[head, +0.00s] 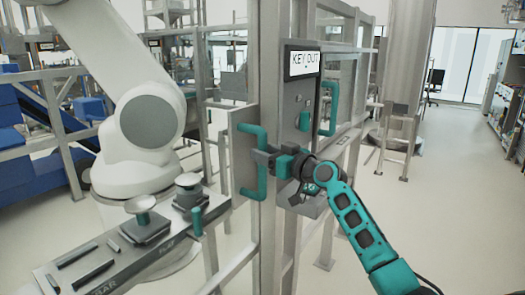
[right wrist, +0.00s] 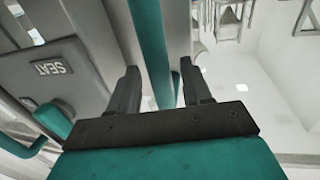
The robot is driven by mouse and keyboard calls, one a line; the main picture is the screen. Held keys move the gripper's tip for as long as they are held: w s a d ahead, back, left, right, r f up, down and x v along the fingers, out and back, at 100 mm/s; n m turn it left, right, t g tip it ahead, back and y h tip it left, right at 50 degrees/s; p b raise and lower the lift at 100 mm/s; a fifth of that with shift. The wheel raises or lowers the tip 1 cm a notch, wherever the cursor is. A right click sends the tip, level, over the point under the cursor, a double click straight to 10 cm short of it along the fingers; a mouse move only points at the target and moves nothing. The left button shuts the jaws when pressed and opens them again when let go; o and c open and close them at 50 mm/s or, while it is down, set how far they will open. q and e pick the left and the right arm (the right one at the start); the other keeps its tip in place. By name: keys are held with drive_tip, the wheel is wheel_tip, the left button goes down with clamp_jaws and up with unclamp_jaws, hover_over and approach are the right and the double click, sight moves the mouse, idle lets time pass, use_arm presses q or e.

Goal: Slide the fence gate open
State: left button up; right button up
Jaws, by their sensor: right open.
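The fence gate (head: 240,128) is a grey metal panel and frame near the middle of the head view. A teal upright handle (head: 249,135) is fixed to it. My right gripper (head: 262,158) is at this handle, its fingers pointing left. In the right wrist view the gripper (right wrist: 160,66) is open, and the teal handle bar (right wrist: 149,45) runs between its two fingers, closer to the left finger. I cannot tell whether a finger touches it. My left gripper is in neither view.
A grey post carries a box labelled KEY OUT (head: 303,62) and a second teal handle (head: 329,105). A white robot arm (head: 145,125) stands left beside a grey bench (head: 100,275) with fixtures. A column (head: 405,80) stands behind right. The floor (head: 450,190) at right is clear.

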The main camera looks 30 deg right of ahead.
drive_tip(key=shift+w+a, duration=0.2)
drive_tip(key=shift+w, duration=0.55)
clamp_jaws()
